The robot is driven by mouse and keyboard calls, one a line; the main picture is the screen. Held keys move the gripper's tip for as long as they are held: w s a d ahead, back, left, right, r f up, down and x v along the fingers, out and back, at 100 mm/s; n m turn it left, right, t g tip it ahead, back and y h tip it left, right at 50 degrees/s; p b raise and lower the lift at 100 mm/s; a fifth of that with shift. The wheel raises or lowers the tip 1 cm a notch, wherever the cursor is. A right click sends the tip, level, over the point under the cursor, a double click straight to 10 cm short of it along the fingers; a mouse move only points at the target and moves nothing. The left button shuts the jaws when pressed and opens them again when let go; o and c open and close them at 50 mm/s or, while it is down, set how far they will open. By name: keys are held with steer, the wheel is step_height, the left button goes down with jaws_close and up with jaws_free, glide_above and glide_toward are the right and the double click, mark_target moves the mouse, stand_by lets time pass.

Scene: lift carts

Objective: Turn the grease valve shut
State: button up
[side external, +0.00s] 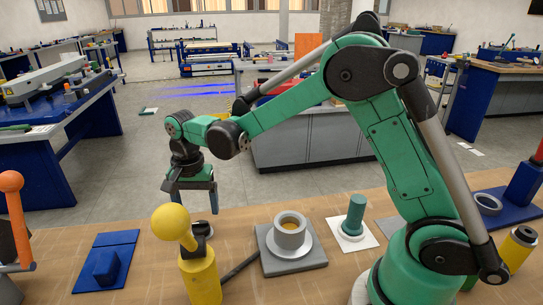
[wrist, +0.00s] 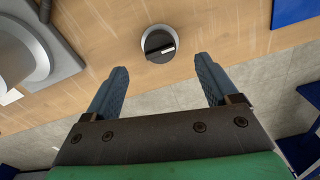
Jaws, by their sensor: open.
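A small round dark knob with a pale bar across its top, which looks like the grease valve, stands on the wooden bench in the wrist view (wrist: 158,44). In the side view a dark fitting (side external: 203,229), apparently the same valve, is partly hidden behind a yellow ball-topped post. My gripper (side external: 190,205) hangs fingers-down near the bench's far edge, behind the valve. In the wrist view my gripper (wrist: 161,65) is open and empty, and the knob lies just beyond the gap between its fingertips. The fingers appear apart from the knob.
The yellow post (side external: 198,270) stands close in front of the valve. A grey block with a round cup (side external: 290,255) sits to the right, with a dark hose (side external: 240,267) beside it. A blue block on a plate (side external: 106,265) lies left, and a green cylinder (side external: 354,215) stands farther right.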

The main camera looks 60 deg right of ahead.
mark_target(200, 223)
steer(key=shift+f, duration=2.6)
jaws_close()
